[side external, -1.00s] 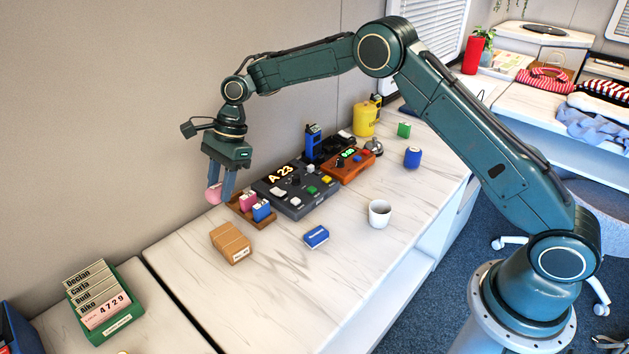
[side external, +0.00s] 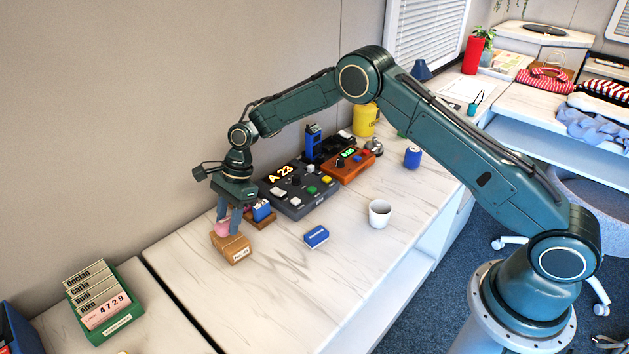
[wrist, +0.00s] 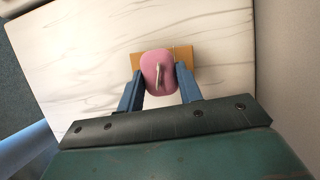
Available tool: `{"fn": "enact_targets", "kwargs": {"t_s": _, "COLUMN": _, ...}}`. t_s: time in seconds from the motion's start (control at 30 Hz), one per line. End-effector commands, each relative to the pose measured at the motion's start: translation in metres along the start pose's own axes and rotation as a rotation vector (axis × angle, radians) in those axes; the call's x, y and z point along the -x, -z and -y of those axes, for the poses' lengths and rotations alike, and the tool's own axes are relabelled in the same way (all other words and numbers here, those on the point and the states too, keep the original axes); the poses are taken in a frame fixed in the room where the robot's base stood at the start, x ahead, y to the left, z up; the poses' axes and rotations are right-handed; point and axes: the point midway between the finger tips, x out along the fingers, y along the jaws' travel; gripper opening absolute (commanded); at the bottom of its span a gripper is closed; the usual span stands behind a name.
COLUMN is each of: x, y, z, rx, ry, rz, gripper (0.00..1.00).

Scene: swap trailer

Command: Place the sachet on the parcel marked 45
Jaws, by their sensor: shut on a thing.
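A pink sachet (wrist: 152,66) is held between the two blue fingers of my gripper (wrist: 158,88). In the side view my gripper (side external: 229,222) is low over the back of a brown cardboard parcel (side external: 236,251), and the pink sachet (side external: 221,230) shows at its fingertips. In the wrist view the parcel (wrist: 183,60) lies beneath the sachet and is partly hidden by it. I cannot tell whether the sachet touches the parcel. The parcel has a small white label whose marking is too small to read.
A brown tray (side external: 264,221) with small packets stands just behind the parcel, beside a dark panel reading A 23 (side external: 300,190). The worktop in front of the parcel is clear.

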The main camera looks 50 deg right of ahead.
Motion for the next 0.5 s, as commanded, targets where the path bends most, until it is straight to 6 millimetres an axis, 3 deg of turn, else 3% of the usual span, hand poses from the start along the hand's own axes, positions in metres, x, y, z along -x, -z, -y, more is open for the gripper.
{"fn": "enact_targets", "kwargs": {"t_s": 0.2, "x": -0.018, "y": 0.007, "z": 0.000, "rx": 0.002, "ry": 0.000, "rz": 0.001, "gripper": 0.14}}
{"fn": "enact_targets", "kwargs": {"t_s": 0.5, "x": -0.018, "y": 0.007, "z": 0.000, "rx": 0.002, "ry": 0.001, "rz": 0.001, "gripper": 0.14}}
